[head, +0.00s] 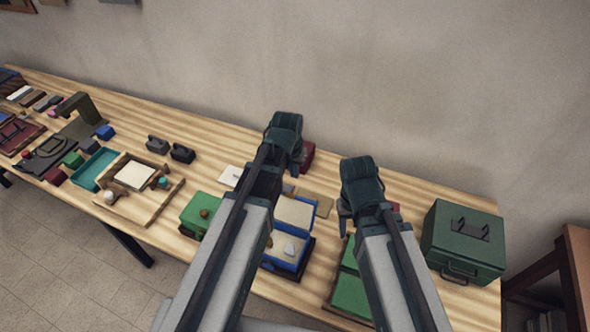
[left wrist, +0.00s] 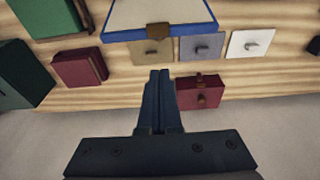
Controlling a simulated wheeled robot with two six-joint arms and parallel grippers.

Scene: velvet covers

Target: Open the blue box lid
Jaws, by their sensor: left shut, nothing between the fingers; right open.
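The blue box (head: 297,240) stands near the table's middle, partly behind my left arm. Its lid (head: 295,213) is swung back toward the wall, cream inner face up. Small items, one a pale cone, show inside the box. In the left wrist view the lid (left wrist: 125,14) shows a blue edge with a brown clasp (left wrist: 158,30). My left gripper (head: 292,150) is past the lid on the wall side; its fingers (left wrist: 158,95) are shut, empty and apart from the lid. My right gripper (head: 345,222) is open above the table, right of the blue box.
A red box (left wrist: 202,92) stands right beside my left fingers. Tan, grey and white knobbed tiles (left wrist: 201,47) lie beyond the lid. Green boxes (head: 350,295) flank the blue box. A large green case (head: 463,243) stands at the right end.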

